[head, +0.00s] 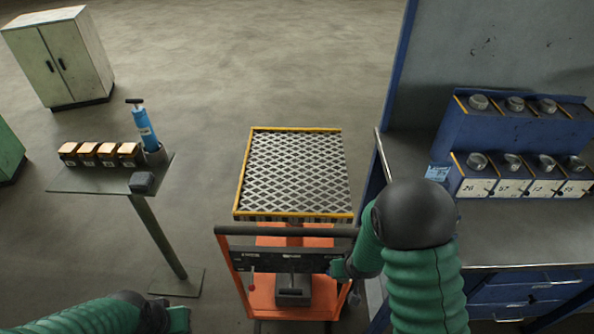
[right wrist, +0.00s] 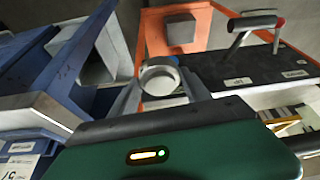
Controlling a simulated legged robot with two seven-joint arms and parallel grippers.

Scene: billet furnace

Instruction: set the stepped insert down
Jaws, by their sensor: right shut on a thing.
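In the right wrist view my right gripper (right wrist: 160,92) is shut on a round, pale metal piece with a ring-shaped end, the stepped insert (right wrist: 160,78). In the head view the right gripper (head: 339,269) is beside the right end of the cart's handle bar, partly behind my arm; the insert cannot be made out there. Similar metal inserts (head: 478,162) stand in two rows on the blue rack (head: 520,130) at right. My left gripper (head: 179,319) is at the bottom left edge, and its fingers are not clear.
An orange lift cart (head: 265,290) with a mesh top (head: 295,172) stands in the middle, its top bare. The grey workbench (head: 510,235) is at right. A small stand (head: 95,180) at left holds several boxes (head: 98,153) and a blue pump-like tool (head: 145,128). A cabinet (head: 60,58) stands behind.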

